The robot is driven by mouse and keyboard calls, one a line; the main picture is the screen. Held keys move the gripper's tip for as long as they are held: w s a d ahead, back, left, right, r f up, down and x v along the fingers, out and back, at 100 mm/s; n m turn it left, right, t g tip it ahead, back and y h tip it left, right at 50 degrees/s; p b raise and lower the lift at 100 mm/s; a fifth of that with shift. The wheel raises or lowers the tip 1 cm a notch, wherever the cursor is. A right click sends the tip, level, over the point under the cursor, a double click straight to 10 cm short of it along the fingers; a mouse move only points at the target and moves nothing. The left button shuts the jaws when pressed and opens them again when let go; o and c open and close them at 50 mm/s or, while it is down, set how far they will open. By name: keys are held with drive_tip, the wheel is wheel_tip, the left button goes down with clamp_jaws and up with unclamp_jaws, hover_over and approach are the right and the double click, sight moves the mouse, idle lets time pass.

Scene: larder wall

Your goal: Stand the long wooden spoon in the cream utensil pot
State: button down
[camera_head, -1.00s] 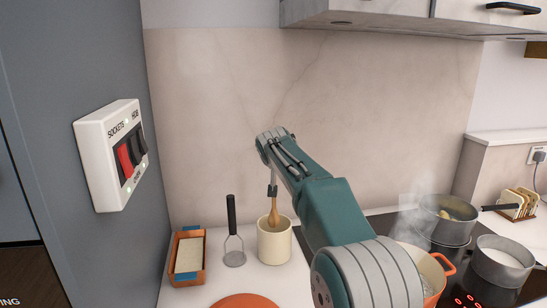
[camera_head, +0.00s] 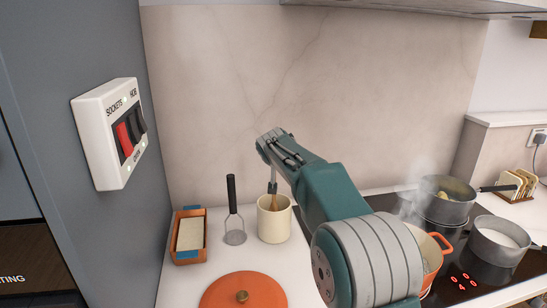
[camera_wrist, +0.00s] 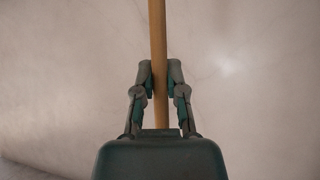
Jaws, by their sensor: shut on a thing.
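The cream utensil pot (camera_head: 275,225) stands upright on the worktop near the back wall. My gripper (camera_head: 272,187) is just above it. In the wrist view my gripper (camera_wrist: 160,78) is shut on the wooden spoon's handle (camera_wrist: 158,30), which runs straight between the fingers. In the head view a short upright length of the spoon (camera_head: 274,203) shows below the fingers and goes down into the pot's mouth. The spoon's lower end is hidden by the pot wall, so I cannot tell whether it touches the bottom.
A black-handled masher (camera_head: 233,210) stands left of the pot, beside an orange dish (camera_head: 189,238) with a pale block. An orange lid (camera_head: 243,293) lies in front.

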drive_tip(key=c, duration=0.6)
unclamp_jaws()
drive_tip(key=shift+s+r, duration=0.1)
drive_tip(key=v, duration=1.1)
drive_tip(key=shift+s+r, duration=0.1)
drive_tip(key=shift+s, duration=0.15)
